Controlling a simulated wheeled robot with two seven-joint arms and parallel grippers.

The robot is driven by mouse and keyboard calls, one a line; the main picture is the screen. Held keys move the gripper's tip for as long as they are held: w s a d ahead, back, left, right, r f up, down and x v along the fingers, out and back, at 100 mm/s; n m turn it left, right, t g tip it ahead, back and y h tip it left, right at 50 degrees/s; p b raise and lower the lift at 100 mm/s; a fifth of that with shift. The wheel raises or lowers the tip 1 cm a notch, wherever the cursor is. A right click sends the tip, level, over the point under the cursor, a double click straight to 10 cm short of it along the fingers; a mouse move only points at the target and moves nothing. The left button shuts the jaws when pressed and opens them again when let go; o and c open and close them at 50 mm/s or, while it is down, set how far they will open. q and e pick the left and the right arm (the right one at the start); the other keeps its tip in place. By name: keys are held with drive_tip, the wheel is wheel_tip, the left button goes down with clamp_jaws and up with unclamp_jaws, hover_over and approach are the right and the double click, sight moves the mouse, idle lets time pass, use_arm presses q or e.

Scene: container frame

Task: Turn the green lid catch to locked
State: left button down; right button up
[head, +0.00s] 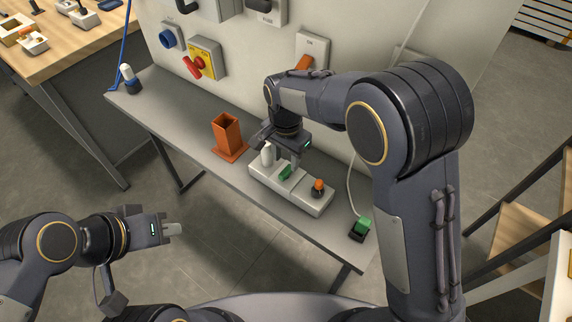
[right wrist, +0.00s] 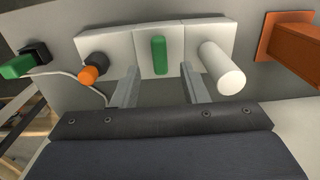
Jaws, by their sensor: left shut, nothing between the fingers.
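The green lid catch (head: 286,173) is a short green bar on the middle section of a white block (head: 312,202) on the grey bench. In the right wrist view the catch (right wrist: 158,54) points up and down the picture. My right gripper (right wrist: 159,70) is open, with one finger on each side of the catch's line. Nothing is held, and I cannot tell whether the fingers touch the block. In the head view this gripper (head: 282,165) is over the block and partly hides it. My left gripper (head: 173,229) is shut and empty, off the bench's front edge.
On the block, a white cylinder (right wrist: 222,68) and an orange-and-black knob (right wrist: 91,73) flank the catch. An orange square holder (head: 228,136) stands to the left. A green-and-black plug (head: 361,228) with a cable lies to the right. A panel with switches (head: 206,57) rises behind.

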sight(287, 170)
drive_tip(key=shift+r, duration=1.8)
drive_tip(key=shift+d, duration=0.1)
drive_tip(key=s+d+r+n+y, duration=0.1)
drive_tip(key=s+d+r+y, duration=0.3)
drive_tip(key=d, duration=0.6)
drive_tip(key=s+d+r+n+t, duration=0.1)
drive_tip(key=s+d, duration=0.4)
drive_tip(key=s, duration=0.5)
drive_tip(key=s+d+r+n+t, duration=0.1)
drive_tip(key=s+d+n+t, duration=0.2)
drive_tip(key=s, duration=0.7)
drive_tip(key=shift+d+r+n+t, duration=0.15)
drive_tip(key=shift+d+n+t, duration=0.15)
drive_tip(key=shift+d+t, duration=0.75)
drive_tip(key=shift+d+g, duration=0.15)
drive_tip(key=shift+g, duration=0.1)
